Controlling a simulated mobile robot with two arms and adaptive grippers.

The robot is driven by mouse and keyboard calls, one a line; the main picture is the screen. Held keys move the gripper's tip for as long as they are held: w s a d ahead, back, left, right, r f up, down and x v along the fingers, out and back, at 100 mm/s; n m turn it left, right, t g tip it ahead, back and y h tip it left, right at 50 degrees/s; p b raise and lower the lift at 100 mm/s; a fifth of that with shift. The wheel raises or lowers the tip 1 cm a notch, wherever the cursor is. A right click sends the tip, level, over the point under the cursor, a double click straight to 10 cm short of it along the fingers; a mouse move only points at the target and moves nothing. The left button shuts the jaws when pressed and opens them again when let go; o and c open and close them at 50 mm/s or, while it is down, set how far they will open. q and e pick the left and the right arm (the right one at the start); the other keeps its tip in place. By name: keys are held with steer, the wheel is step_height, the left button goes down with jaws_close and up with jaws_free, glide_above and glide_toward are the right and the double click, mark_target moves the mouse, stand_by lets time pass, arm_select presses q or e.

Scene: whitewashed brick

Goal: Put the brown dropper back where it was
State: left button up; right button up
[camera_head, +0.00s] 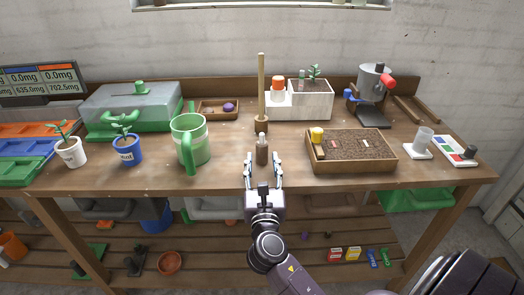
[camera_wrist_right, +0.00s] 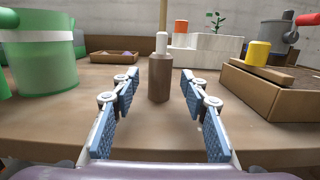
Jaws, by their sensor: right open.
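The brown dropper bottle (camera_head: 262,154) with a pale top stands upright on the wooden table near its front edge. In the right wrist view the dropper (camera_wrist_right: 160,77) is just ahead, between and slightly beyond the two fingertips. My right gripper (camera_head: 264,168) is open and low over the table front, with its fingers to either side of the dropper's line. It also shows in the right wrist view (camera_wrist_right: 160,92), and the fingers look apart from the bottle. My left gripper is not in view.
The green watering can (camera_head: 189,140) stands left of the dropper. The soil tray (camera_head: 352,167) with a yellow-topped item (camera_head: 317,135) is to the right. Behind are an upright wooden stick (camera_head: 261,85) and a white box (camera_head: 312,103). Bare tabletop surrounds the dropper.

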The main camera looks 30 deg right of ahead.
steer(key=v, duration=0.6)
steer(key=shift+s+a, duration=0.15)
steer(key=shift+s, duration=0.1)
